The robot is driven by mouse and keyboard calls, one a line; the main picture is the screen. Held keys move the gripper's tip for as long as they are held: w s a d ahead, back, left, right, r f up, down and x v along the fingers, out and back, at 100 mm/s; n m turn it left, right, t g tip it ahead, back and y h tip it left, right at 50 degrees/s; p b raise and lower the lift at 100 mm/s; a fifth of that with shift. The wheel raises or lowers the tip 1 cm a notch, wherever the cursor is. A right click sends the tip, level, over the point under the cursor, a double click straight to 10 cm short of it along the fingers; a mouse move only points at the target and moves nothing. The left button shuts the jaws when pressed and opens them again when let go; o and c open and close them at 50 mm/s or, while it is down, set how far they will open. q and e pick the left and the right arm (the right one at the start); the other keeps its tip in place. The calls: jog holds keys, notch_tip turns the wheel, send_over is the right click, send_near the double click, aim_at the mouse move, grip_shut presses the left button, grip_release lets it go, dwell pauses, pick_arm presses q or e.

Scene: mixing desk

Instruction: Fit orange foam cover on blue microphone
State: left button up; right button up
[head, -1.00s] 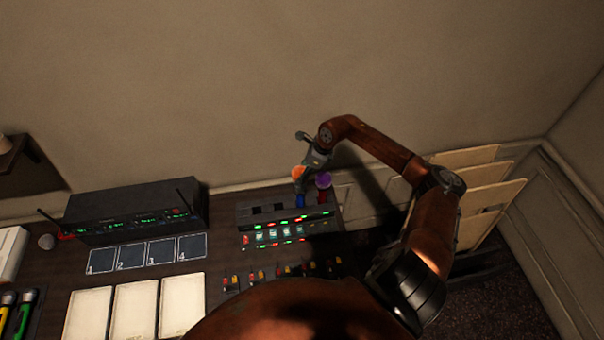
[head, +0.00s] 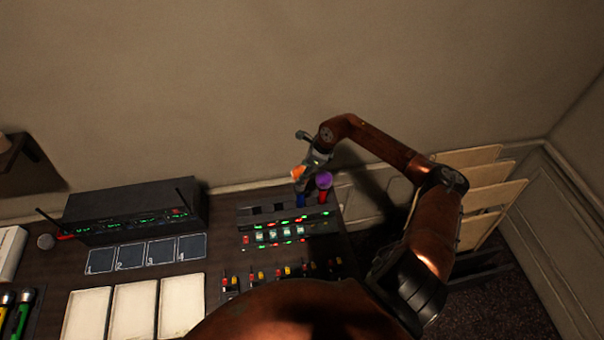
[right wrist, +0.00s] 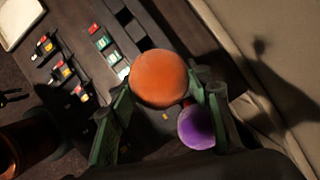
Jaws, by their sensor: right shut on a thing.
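The orange foam cover (head: 297,173) is a round ball held by my right gripper (head: 304,180) over the back right of the desk. In the right wrist view, the orange cover (right wrist: 159,78) sits between the two fingers of the gripper (right wrist: 160,92). The blue microphone (head: 300,200) stands in the rack just below the cover. I cannot tell whether the cover touches its top. The cover hides the microphone in the right wrist view. My left gripper is not in view.
A purple foam cover (head: 324,180) tops the red microphone (head: 323,196) close on the right; the purple cover also shows beside a finger in the right wrist view (right wrist: 196,127). The mixer rack (head: 250,223) lies below. A black receiver (head: 130,215) stands left. The wall is close behind.

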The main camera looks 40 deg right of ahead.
jog(key=shift+f+b, duration=2.2)
jog(key=shift+f, duration=0.45)
dwell(0.6)
jog(key=o, duration=0.8)
jog(key=shift+o, duration=0.4)
jog(key=o, duration=0.4)
jog(key=shift+c, duration=0.2)
jog(key=shift+r, duration=0.1)
jog(key=shift+r+p, duration=1.4)
jog(key=shift+r, duration=2.05)
